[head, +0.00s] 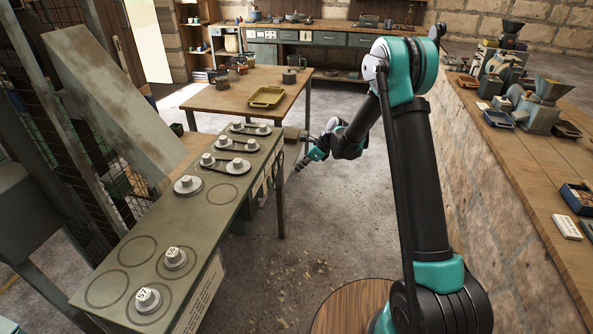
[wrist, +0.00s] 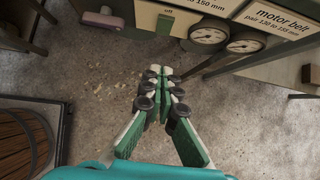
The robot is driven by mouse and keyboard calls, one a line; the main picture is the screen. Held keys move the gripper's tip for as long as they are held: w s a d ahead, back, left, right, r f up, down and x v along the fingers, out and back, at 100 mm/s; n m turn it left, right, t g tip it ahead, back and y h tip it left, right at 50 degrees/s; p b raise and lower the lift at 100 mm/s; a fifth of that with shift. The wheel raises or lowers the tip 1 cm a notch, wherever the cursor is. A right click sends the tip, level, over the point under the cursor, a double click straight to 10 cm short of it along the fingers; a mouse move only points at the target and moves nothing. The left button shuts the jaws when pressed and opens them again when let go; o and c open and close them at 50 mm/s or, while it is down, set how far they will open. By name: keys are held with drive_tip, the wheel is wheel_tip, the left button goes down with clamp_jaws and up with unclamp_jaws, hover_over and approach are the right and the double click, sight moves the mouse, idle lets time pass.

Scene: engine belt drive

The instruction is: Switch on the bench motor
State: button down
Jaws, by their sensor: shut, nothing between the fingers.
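My gripper (head: 302,164) is shut and empty, in the air beside the right side of the grey-green bench (head: 215,214). In the wrist view its fingertips (wrist: 162,72) meet, pointing toward the bench front. Ahead of them is a pale panel with a small label like "off" and a small green part (wrist: 165,23), apart from the fingers. I cannot tell for certain whether this is the motor switch. Two round gauges (wrist: 208,36) sit to its right, under a "motor belt" sign (wrist: 285,22). The motor itself is not clearly visible.
The bench top carries several round pulleys, some joined by belts, and pegs marked 57 (head: 147,299) and 55 (head: 175,257). A wooden table (head: 225,100) stands behind. The floor right of the bench is open.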

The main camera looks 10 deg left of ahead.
sight(270, 182)
drive_tip(key=shift+s+d+f, duration=0.1)
drive_tip(key=shift+d+f, duration=0.15)
drive_tip(key=shift+f, duration=0.35)
drive_tip(key=shift+a+f, duration=0.1)
drive_tip(key=a+r+x, duration=0.1)
drive_tip(key=a+x, duration=0.1)
drive_tip(key=x, duration=1)
drive_tip(key=shift+a, duration=0.3)
drive_tip(key=shift+r, duration=0.1)
